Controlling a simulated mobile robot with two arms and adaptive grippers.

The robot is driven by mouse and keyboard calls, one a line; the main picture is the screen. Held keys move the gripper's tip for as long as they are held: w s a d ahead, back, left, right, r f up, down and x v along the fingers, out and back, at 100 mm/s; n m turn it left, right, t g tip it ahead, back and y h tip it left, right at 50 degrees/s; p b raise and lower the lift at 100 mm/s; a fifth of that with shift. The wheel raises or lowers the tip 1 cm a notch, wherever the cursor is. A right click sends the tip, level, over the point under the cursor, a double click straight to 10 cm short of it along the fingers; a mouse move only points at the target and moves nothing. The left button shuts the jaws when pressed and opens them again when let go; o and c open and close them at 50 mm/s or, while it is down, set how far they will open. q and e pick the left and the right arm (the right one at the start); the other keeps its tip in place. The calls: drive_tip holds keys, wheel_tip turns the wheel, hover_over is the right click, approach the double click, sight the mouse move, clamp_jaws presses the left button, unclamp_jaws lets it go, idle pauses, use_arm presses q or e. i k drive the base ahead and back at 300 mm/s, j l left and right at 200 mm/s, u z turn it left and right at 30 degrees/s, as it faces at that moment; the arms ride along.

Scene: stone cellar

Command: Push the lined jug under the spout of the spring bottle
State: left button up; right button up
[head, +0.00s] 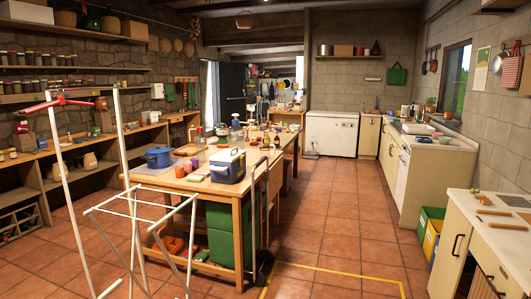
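Neither of my grippers is in the head view. I cannot pick out the lined jug or the spring bottle with certainty at this distance. Several small bottles and vessels stand on the far half of the long wooden table (182,183). Among them is a pale, clear-looking bottle (237,131), too small to tell whether it has a spout.
A white metal rack (135,215) stands close in front at left. Counters line the right wall. The tiled aisle (335,215) is clear.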

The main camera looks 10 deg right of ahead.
sight(264, 147)
drive_tip(key=i+l+z, duration=0.4)
drive_tip(key=i, duration=0.55)
drive_tip(key=i+z, duration=0.4)
drive_tip(key=i, duration=0.55)
drive_tip(key=i+l, duration=0.1)
drive_tip(key=i, duration=1.8)
drive_tip(key=j+u, duration=0.05)
